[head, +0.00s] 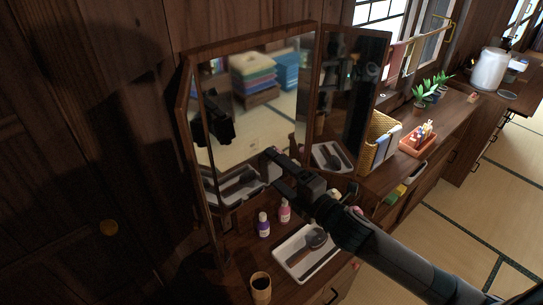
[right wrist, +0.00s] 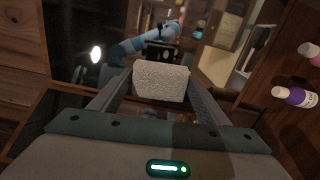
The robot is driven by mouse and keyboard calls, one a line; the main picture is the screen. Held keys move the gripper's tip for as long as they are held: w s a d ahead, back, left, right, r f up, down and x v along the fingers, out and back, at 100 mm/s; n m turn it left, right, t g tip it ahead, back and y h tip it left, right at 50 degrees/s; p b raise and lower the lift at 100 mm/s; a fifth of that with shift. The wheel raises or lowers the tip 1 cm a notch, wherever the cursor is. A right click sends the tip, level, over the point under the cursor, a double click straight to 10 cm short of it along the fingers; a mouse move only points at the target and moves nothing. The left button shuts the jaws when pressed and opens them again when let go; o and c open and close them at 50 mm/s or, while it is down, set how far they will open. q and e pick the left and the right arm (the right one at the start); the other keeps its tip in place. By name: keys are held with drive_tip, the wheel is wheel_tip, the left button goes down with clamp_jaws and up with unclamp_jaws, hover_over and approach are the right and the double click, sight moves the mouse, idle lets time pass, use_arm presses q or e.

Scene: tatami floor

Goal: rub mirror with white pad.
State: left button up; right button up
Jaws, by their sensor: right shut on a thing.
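The three-panel mirror (head: 245,95) stands in a dark wooden frame on the dresser, its side panels angled. My right gripper (head: 277,168) reaches in from the lower right, in front of the lower part of the middle panel. In the right wrist view the right gripper (right wrist: 160,95) is shut on the white pad (right wrist: 161,82), a rough block held between the fingertips. The mirror glass (right wrist: 110,28) lies just beyond the pad there, with my blue-grey arm reflected in it. I cannot tell whether the pad touches the glass. My left gripper is not in view.
Below the mirror stand a purple bottle (head: 263,225), a pink bottle (head: 284,211), a white tray (head: 283,252) with a hairbrush, and a wooden cup (head: 261,287). A wicker basket (head: 378,140) and an orange box (head: 419,140) stand to the right. Tatami floor (head: 470,200) is clear.

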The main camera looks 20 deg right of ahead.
sight(246, 151)
drive_tip(key=shift+w, duration=0.15)
drive_tip(key=shift+f+x, duration=0.3)
drive_tip(key=shift+x, duration=0.85)
drive_tip(key=shift+f+x, duration=0.25)
drive_tip(key=shift+x, duration=0.85)
drive_tip(key=shift+f+x, duration=0.3)
drive_tip(key=shift+x, duration=0.85)
drive_tip(key=shift+x, duration=1)
drive_tip(key=shift+d, duration=0.1)
drive_tip(key=shift+w+d, duration=0.3)
drive_tip(key=shift+d, duration=0.65)
drive_tip(key=shift+w+d, duration=0.3)
drive_tip(key=shift+d, duration=0.6)
drive_tip(key=shift+w+a+r, duration=0.1)
drive_tip(key=shift+s+a+p, duration=0.25)
drive_tip(key=shift+a, duration=0.35)
drive_tip(key=shift+s+a+p, duration=0.25)
drive_tip(key=shift+a+p, duration=0.05)
drive_tip(key=shift+a, duration=0.35)
drive_tip(key=shift+s+a+p, duration=0.25)
drive_tip(key=shift+a, duration=0.35)
